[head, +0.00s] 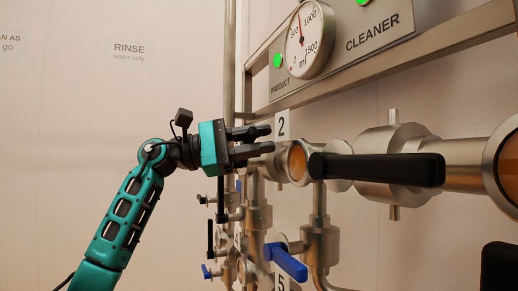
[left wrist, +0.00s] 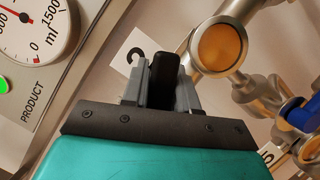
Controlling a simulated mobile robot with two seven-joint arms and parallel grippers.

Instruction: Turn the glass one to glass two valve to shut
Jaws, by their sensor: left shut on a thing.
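My left gripper (head: 272,140) is at the left end of the upper pipe run, just left of a round amber sight glass (head: 297,162) and the label 2 (head: 282,125). In the left wrist view its fingers (left wrist: 160,85) are shut on a black handle (left wrist: 163,70), with the amber sight glass (left wrist: 220,46) to their right. The valve body behind that handle is hidden by the fingers. Nearer to me, a long black valve handle (head: 375,169) lies along the pipe, free of the gripper. My right gripper is not in view.
A dial gauge (head: 309,39) sits on the panel above. A second sight glass (head: 508,165) is at the right edge. A blue handle (head: 287,262) sticks out below, near smaller valves.

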